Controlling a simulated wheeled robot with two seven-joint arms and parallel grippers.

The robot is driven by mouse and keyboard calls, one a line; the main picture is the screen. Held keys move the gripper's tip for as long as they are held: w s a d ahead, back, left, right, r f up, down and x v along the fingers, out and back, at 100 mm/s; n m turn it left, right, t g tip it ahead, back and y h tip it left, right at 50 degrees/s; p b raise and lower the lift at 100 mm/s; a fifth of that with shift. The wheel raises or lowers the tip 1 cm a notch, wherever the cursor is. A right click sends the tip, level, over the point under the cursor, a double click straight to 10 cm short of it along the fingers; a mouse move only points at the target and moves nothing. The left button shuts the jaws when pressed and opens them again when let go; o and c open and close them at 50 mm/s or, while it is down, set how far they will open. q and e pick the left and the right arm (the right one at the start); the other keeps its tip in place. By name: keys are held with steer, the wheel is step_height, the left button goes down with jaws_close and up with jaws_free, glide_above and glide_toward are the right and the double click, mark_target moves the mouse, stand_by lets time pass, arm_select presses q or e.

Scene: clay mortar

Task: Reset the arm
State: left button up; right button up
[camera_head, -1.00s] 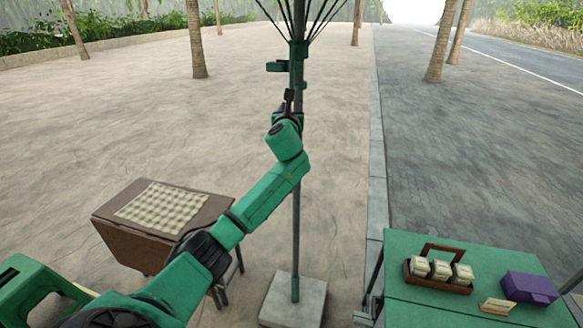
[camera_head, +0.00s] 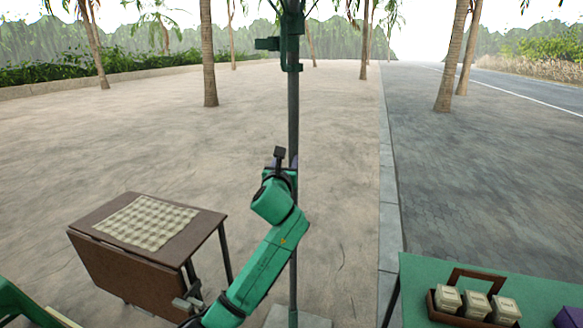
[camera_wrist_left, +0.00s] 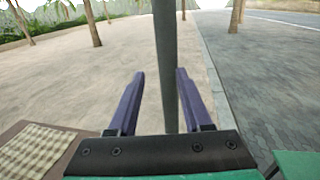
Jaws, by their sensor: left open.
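My left arm (camera_head: 263,255), green with dark joints, reaches up and forward from the bottom of the head view. My left gripper (camera_head: 280,160) is at its far end, in front of the umbrella pole and seen mostly from behind. In the left wrist view the two purple fingers (camera_wrist_left: 160,74) are apart, with nothing gripped. The grey pole (camera_wrist_left: 166,60) shows upright in the gap between them; I cannot tell how far beyond the fingertips it stands. My right gripper is not in view.
A brown folding table (camera_head: 120,265) with a checkered cloth (camera_head: 147,222) stands at left. At lower right, a green table (camera_head: 420,275) holds a brown basket (camera_head: 440,310) of several small containers and a purple box (camera_head: 568,318).

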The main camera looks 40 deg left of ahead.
arm_select(q)
step_height(320, 180, down, 24)
steer(key=d+n+g+h, duration=0.3)
steer(key=n, duration=0.2)
steer(key=s+d+f+n+g+h, duration=0.2)
steer(key=s+f+n, duration=0.25)
steer(key=f, duration=0.65)
steer(key=s+d+f+n+g+h, duration=0.1)
steer(key=s+d+f+n+g, duration=0.3)
steer(key=f, duration=0.6)
steer(key=s+d+f+n+g+h, duration=0.1)
steer(key=s+d+f+n, duration=0.15)
steer(key=s+f, duration=0.6)
steer(key=s+d+f+n+g+h, duration=0.1)
steer(key=s+f+n, duration=0.2)
steer(key=s+f, duration=0.55)
steer(key=s+d+f+n+g, duration=0.1)
steer(key=s+d+f+n, duration=0.2)
steer(key=s, duration=0.9)
steer(key=s+d+f+n+g+h, duration=0.1)
steer(key=s+f+n, duration=0.4)
steer(key=s, duration=0.6)
steer(key=shift+s+d+g, duration=0.35)
steer(key=shift+d+g, duration=0.45)
steer(key=shift+d, duration=0.2)
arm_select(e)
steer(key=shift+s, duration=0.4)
